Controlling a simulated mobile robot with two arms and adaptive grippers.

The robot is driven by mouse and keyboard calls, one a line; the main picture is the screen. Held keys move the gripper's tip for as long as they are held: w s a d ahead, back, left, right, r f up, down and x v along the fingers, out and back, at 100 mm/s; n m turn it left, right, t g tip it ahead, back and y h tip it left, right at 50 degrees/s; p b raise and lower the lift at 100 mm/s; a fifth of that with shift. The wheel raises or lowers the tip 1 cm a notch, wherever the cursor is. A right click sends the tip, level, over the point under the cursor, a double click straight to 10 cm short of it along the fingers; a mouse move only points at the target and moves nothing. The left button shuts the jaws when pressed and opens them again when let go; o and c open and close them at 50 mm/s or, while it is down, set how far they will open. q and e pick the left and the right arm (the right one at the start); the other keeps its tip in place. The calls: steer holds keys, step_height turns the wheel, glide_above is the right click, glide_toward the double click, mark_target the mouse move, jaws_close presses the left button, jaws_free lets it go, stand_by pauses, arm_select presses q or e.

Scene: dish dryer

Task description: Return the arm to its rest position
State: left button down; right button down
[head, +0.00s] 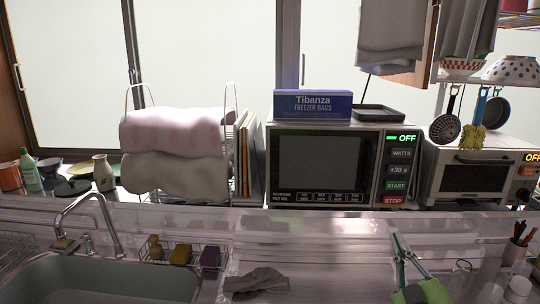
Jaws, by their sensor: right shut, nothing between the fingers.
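My right gripper (398,243) shows low in the head view, right of centre, in front of the microwave and over the counter. Its slim fingers point up and meet near the tips, shut with nothing between them. Its green body (426,292) runs out of the bottom edge of the picture. My left gripper is not in view. The wire dish rack (229,100) stands on the ledge left of the microwave. A pink towel (172,129) and a pale towel (175,176) hang over its front and hide much of it.
The microwave (270,160) carries a freezer bags box (313,104) and a black tray (380,112). A toaster oven (484,178) stands to its right. The sink (110,281) and tap (98,200) are at lower left. A grey cloth (257,281) lies on the counter, with clear room to its right.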

steer(key=s+a+f+m+g, duration=0.2)
steer(key=s+f+g, duration=0.25)
steer(key=f, duration=0.55)
steer(key=s+a+f+m+g, duration=0.2)
steer(key=s+f+g, duration=0.3)
steer(key=f, duration=0.5)
steer(key=s+a+f+m+g, duration=0.1)
steer(key=s+a+f+g, duration=0.2)
steer(key=s, duration=0.5)
steer(key=s+f+g, duration=0.2)
steer(key=s+f, duration=0.2)
steer(key=s, duration=0.4)
steer(key=s+a+f+m+g, duration=0.1)
steer(key=s+a+f+g, duration=0.2)
steer(key=s, duration=0.5)
step_height(320, 180, down, 28)
steer(key=s+d+g, duration=0.1)
steer(key=s+g, duration=0.1)
steer(key=s+d+f, duration=0.3)
steer(key=s+f, duration=1.2)
steer(key=s, duration=0.1)
steer(key=shift+s+d+f+g, duration=0.15)
steer(key=shift+s+d+g, duration=0.1)
steer(key=shift+g, duration=0.1)
